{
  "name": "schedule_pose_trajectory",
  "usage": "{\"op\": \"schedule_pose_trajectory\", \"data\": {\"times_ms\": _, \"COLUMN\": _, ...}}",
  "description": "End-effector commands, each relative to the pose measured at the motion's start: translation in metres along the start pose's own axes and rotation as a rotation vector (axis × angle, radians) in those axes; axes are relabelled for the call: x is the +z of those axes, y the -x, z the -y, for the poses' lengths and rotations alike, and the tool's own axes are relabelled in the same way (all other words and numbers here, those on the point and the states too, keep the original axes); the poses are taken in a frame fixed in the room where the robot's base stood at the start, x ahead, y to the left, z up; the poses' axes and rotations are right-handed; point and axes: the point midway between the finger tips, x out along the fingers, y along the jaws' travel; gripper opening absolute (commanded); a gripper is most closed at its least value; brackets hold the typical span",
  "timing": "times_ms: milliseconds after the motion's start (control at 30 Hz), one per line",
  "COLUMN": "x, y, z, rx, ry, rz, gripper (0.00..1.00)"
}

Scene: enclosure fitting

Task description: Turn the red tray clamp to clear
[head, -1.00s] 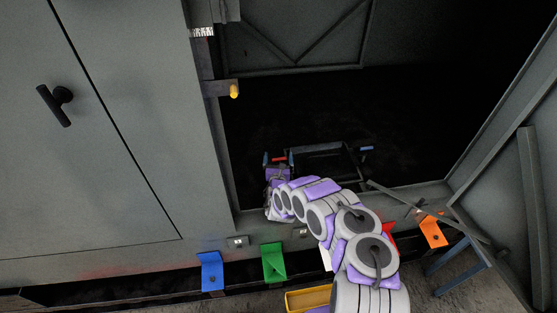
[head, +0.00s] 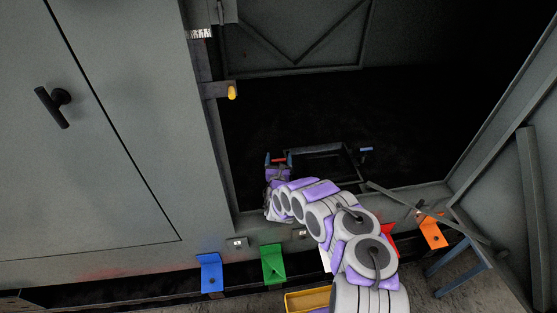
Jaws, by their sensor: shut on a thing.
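The red tray clamp (head: 280,160) shows as a small red bar at the left side of a dark rectangular tray frame (head: 318,149), inside the open enclosure. My gripper (head: 279,157) is at the end of my purple and grey arm, with one finger on each side of the red bar. It is shut on the red clamp. The wrist hides the clamp's mount and the near left corner of the tray. A small blue piece (head: 366,149) sits at the tray's right side.
Blue (head: 211,272), green (head: 273,264) and orange (head: 432,232) brackets line the front sill. A yellow-tipped peg (head: 232,92) juts from the left post. A closed door with a black handle (head: 52,107) stands left. Crossed bars (head: 420,208) lie at right.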

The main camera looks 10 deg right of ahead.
Motion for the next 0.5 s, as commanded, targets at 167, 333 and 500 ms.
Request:
{"op": "schedule_pose_trajectory", "data": {"times_ms": 167, "x": 0.0008, "y": 0.0, "z": -0.0023, "rx": -0.094, "ry": -0.001, "rz": 0.003, "gripper": 0.54}}
{"op": "schedule_pose_trajectory", "data": {"times_ms": 333, "x": 0.0011, "y": -0.0005, "z": 0.001, "rx": -0.197, "ry": -0.002, "rz": 0.004, "gripper": 0.54}}
{"op": "schedule_pose_trajectory", "data": {"times_ms": 500, "x": -0.0003, "y": 0.001, "z": 0.0029, "rx": -0.243, "ry": 0.0, "rz": 0.0, "gripper": 0.54}}
